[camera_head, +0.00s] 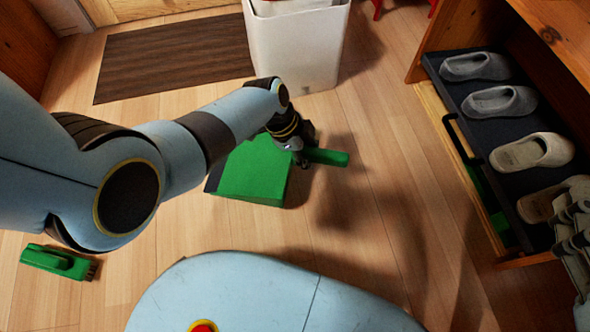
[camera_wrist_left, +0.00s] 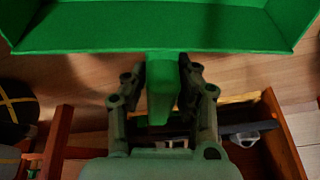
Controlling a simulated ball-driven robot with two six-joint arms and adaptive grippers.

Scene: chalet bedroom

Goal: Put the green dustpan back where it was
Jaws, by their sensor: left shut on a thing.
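The green dustpan (camera_head: 252,172) is in the middle of the head view, above or on the wood floor; I cannot tell if it touches. Its handle (camera_head: 330,157) points right. My left gripper (camera_head: 303,155) is shut on that handle. In the left wrist view, the dustpan's pan (camera_wrist_left: 160,28) fills the top, and its handle (camera_wrist_left: 160,95) runs between the fingers of my left gripper (camera_wrist_left: 160,80). Part of my right gripper (camera_head: 572,230) shows at the right edge of the head view, over the shoe shelf; its jaw state is unclear.
A green hand brush (camera_head: 58,262) lies on the floor at left. A wooden shoe rack at right has a dark tray (camera_head: 480,130) with several grey and beige shoes; green shows beneath it. A white bin (camera_head: 297,45) and brown mat (camera_head: 175,58) are at the back.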

